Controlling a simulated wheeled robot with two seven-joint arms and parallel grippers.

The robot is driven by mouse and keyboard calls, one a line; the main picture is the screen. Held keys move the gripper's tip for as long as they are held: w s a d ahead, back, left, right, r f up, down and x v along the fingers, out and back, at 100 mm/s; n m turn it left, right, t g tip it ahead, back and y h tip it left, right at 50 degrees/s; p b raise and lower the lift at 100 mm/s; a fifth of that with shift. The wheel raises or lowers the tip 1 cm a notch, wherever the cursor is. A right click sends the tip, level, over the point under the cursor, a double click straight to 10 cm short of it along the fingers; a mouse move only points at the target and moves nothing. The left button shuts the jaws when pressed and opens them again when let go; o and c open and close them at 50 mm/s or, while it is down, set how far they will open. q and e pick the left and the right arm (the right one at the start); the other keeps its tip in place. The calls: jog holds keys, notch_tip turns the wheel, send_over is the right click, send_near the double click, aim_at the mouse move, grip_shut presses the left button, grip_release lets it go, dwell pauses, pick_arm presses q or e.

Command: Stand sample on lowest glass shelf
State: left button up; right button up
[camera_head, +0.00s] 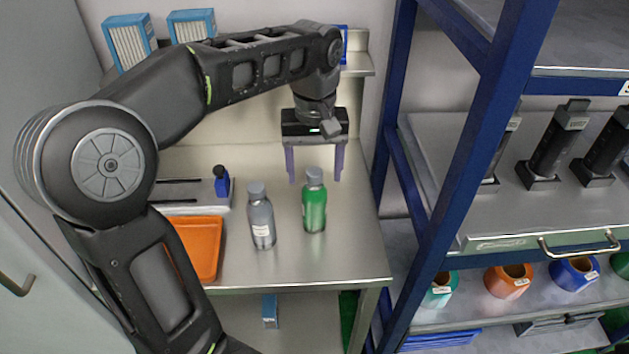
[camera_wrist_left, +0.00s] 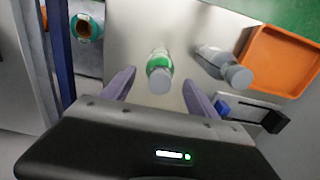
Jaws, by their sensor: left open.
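A green bottle (camera_head: 314,205) with a grey cap stands upright on the metal bench (camera_head: 330,258). A grey bottle (camera_head: 261,220) with a white label stands just left of it. Which one is the sample, I cannot tell. My left gripper (camera_head: 315,178) points down, open, with its two purple fingers on either side of the green bottle's cap in the picture. In the left wrist view the green bottle (camera_wrist_left: 159,66) lies between the spread fingers, the grey bottle (camera_wrist_left: 222,64) to its right. No contact is visible. No shelf clearly looks like glass.
An orange tray (camera_head: 208,248) lies left of the bottles. Blue-and-white boxes (camera_head: 129,40) sit upper left. A shelf (camera_head: 310,325) under the bench holds a small blue box.

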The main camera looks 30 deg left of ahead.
pick_arm(q)
notch_tip(320, 180, up, 8)
jog(key=p, duration=0.6)
